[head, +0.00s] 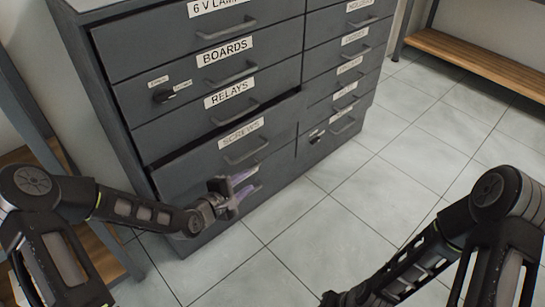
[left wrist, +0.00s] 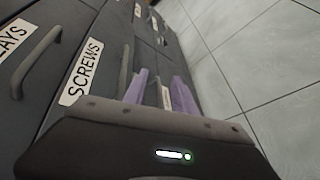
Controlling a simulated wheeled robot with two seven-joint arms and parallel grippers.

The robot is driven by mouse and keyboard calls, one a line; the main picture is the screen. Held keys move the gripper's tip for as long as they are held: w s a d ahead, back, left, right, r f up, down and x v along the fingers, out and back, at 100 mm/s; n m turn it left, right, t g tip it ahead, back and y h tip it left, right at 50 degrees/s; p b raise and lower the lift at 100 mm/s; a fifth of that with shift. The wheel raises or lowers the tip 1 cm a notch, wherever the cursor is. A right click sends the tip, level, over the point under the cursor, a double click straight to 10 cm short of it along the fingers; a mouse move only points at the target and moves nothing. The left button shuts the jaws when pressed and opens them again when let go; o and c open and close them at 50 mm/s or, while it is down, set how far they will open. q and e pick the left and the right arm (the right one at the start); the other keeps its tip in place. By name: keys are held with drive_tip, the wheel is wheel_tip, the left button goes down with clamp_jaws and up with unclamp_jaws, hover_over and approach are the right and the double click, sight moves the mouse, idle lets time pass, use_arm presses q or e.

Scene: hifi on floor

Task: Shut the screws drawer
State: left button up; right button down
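The screws drawer (head: 215,165) is the grey drawer labelled SCREWS, low in the left column of the cabinet. It stands out from the cabinet, with a dark gap along its top edge. Its bar handle (head: 246,152) is on the front, and its label (left wrist: 82,72) shows in the left wrist view. My left gripper (head: 243,188) is in front of the drawer's lower part, below the handle. Its two purple fingers (left wrist: 160,92) are apart with nothing seen between them. Contact with the drawer front cannot be told. My right arm is at the lower right; its gripper is out of frame.
The grey cabinet (head: 78,60) has other drawers, including RELAYS (head: 215,112) and BOARDS (head: 205,80), and a right column that looks shut. A wooden shelf (head: 470,58) stands at the upper right, and another rack at the left. The tiled floor (head: 330,215) in front is clear.

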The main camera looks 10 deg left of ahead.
sight(247, 156)
use_arm(q)
drive_tip(key=w+a+r, duration=0.1)
drive_tip(key=w+r+n+t, duration=0.1)
drive_tip(key=r, duration=0.1)
drive_tip(key=a+r+n, duration=0.1)
drive_tip(key=shift+w+a+r+t, duration=0.2)
drive_tip(key=shift+w+a+t, duration=0.1)
drive_tip(key=shift+w+t, duration=0.1)
use_arm(e)
drive_tip(key=shift+s+r+n, duration=0.1)
drive_tip(key=shift+s+n, duration=0.4)
drive_tip(key=shift+n, duration=0.1)
